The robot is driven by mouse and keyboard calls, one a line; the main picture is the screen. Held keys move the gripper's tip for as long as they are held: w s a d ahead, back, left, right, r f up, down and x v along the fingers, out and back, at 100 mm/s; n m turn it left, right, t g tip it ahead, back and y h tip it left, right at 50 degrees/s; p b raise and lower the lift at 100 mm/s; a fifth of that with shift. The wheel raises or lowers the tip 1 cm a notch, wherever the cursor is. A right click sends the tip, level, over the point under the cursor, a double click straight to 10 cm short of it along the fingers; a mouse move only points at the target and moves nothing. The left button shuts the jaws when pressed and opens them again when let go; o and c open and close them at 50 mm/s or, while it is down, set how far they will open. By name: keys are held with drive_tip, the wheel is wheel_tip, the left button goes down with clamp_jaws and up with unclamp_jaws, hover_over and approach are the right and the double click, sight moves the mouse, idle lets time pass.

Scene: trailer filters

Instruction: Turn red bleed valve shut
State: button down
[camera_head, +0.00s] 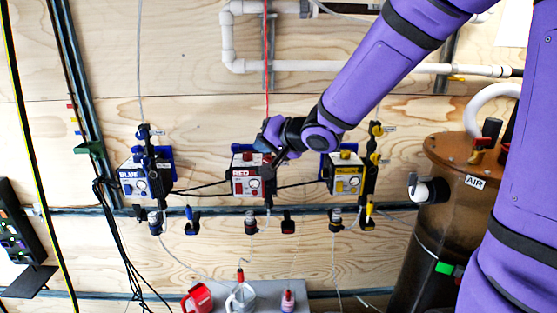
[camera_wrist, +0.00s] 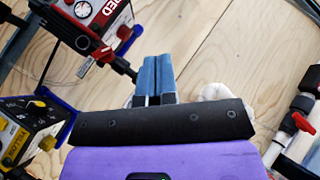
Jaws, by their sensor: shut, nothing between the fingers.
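The pump box marked RED (camera_head: 247,182) hangs on the plywood wall at centre. It also shows at the top left of the wrist view (camera_wrist: 108,14), with a gauge and red handles (camera_wrist: 124,32) on black fittings beside it. I cannot tell which handle is the bleed valve. A dark red handle (camera_head: 288,222) hangs below and right of the box. My gripper (camera_head: 266,136) is by the upper right of the red box and hides part of its fittings. In the wrist view its blue fingers (camera_wrist: 156,62) are together and empty, apart from the red handles.
A BLUE box (camera_head: 133,182) is on the left and a YELLOW box (camera_head: 346,182) on the right. A brown tank (camera_head: 440,240) marked AIR stands at the right. White pipe (camera_head: 300,66) runs above. Black cables and thin tubes cross the wall.

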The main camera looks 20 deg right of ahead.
sight(268, 161)
drive_tip(key=s+d+r+m+g+h, duration=0.1)
drive_tip(key=s+d+r+m+h, duration=0.1)
drive_tip(key=d+h, duration=0.5)
drive_tip(key=w+a+f+y, duration=0.1)
drive_tip(key=w+f+y, duration=0.1)
drive_tip(key=w+f, duration=0.6)
drive_tip(key=shift+w+f, duration=0.25)
drive_tip(key=shift+f, duration=0.6)
idle(0.4)
